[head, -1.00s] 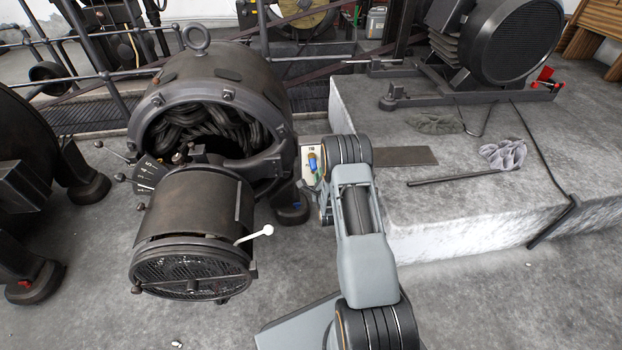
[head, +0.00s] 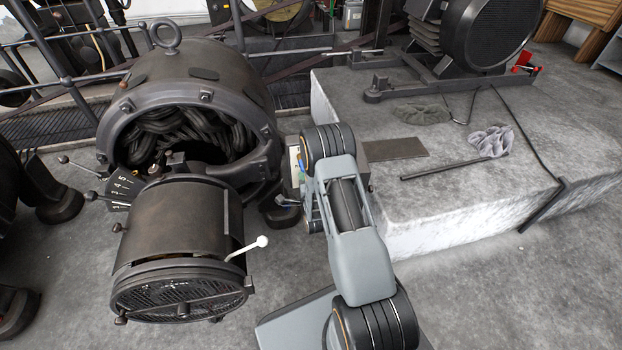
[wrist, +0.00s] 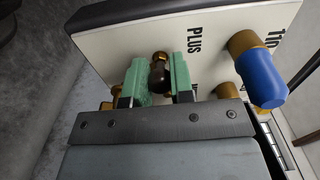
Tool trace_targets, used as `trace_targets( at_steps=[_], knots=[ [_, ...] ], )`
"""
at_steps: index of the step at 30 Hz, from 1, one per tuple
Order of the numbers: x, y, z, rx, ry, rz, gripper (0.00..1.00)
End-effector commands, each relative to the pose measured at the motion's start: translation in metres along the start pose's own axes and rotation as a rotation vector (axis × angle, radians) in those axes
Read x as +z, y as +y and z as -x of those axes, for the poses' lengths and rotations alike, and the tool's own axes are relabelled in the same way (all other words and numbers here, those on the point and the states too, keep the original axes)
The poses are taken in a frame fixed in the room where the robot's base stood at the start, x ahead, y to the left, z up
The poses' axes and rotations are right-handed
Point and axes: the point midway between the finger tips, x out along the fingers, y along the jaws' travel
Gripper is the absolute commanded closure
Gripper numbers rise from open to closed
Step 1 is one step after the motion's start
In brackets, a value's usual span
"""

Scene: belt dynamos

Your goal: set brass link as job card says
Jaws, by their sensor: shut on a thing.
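My gripper (wrist: 158,80) has green finger pads. It is shut on a dark brown knob (wrist: 158,74) with a brass top, at a white terminal board (wrist: 125,50) in the wrist view. The board carries the word PLUS and other lettering that is partly cut off. To the right is a blue-capped brass terminal (wrist: 262,80). Small brass parts show below, partly hidden by the gripper; I cannot tell which is the brass link. In the head view the board (head: 294,165) shows as a pale strip beside the dynamo (head: 190,95), mostly behind my arm. No job card is legible.
The dynamo's end drum (head: 185,240) has a white-knobbed lever (head: 262,242) sticking out right. A numbered dial (head: 120,185) with levers is at left. A concrete plinth (head: 430,215) stands right of my arm, bearing a plate, rod and rag.

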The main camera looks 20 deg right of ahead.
Motion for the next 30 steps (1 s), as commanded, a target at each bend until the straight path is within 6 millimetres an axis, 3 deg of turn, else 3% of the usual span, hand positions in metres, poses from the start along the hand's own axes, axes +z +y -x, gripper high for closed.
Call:
trace_targets(
  at_steps=[10,11,18,26,30],
  knots=[
    [0.003,0.0,0.0,0.001,-0.004,0.003,1.0],
    [0.003,0.0,0.0,0.001,-0.004,0.003,0.76],
    [0.002,0.0,0.0,0.0,-0.003,0.002,0.53],
    [0.002,0.0,0.001,0.001,-0.002,0.002,0.52],
    [0.002,-0.001,0.012,0.003,-0.002,0.002,0.52]
  ],
)
